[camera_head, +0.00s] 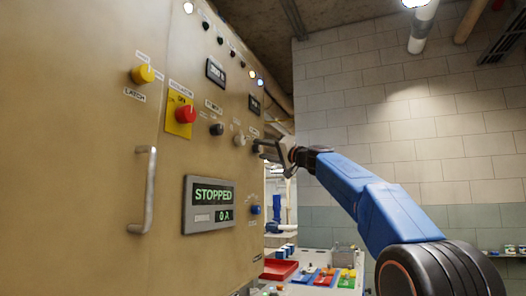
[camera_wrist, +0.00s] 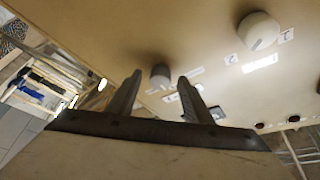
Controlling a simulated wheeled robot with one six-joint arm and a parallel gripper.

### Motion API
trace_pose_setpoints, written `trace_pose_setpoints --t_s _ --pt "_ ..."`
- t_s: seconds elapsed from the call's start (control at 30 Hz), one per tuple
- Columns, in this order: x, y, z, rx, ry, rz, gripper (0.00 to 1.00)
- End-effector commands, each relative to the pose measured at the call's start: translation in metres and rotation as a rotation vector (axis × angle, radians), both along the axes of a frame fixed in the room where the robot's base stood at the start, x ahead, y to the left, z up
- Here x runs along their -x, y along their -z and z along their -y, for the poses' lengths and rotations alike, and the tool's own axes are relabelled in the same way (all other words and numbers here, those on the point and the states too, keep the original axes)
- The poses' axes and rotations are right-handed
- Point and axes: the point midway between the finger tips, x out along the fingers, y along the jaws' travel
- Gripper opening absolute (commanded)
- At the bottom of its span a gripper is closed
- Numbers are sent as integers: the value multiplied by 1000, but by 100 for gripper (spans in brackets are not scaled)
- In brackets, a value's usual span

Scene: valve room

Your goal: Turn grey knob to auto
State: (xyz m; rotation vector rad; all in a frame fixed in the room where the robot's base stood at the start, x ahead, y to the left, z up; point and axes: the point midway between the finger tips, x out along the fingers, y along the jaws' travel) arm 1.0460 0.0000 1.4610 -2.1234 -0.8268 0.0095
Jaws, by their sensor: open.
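The grey knob (camera_wrist: 160,73) sticks out from the beige panel and shows between my fingertips in the wrist view. My gripper (camera_wrist: 160,82) is open, with one finger on either side of the knob's outline; I cannot tell whether either touches it. In the head view my gripper (camera_head: 264,148) is close to the panel's right part and hides most of this knob. A cream-white knob (camera_wrist: 259,30) with a dark pointer line sits to the right of it in the wrist view. The labels around the grey knob are too blurred to read.
The beige panel (camera_head: 110,60) also bears a yellow knob (camera_head: 143,74), a red button (camera_head: 185,114), a black knob (camera_head: 217,129), a blue knob (camera_head: 255,210), a handle (camera_head: 149,190) and a display (camera_head: 210,204) reading STOPPED. A table with coloured trays (camera_head: 278,269) stands beyond.

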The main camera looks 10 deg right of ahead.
Motion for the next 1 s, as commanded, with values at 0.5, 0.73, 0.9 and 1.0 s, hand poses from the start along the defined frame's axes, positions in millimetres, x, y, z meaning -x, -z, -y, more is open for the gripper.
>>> trace_pose_setpoints --t_s 0.5,0.73,0.9,1.0 --pt "-1 -1 -1 0 0 0 5" --pt "-1 -1 -1 -4 1 -7 5" --pt "-1 -1 -2 -27 0 -40 5" --pt "-1 -1 -2 -53 1 -76 5"
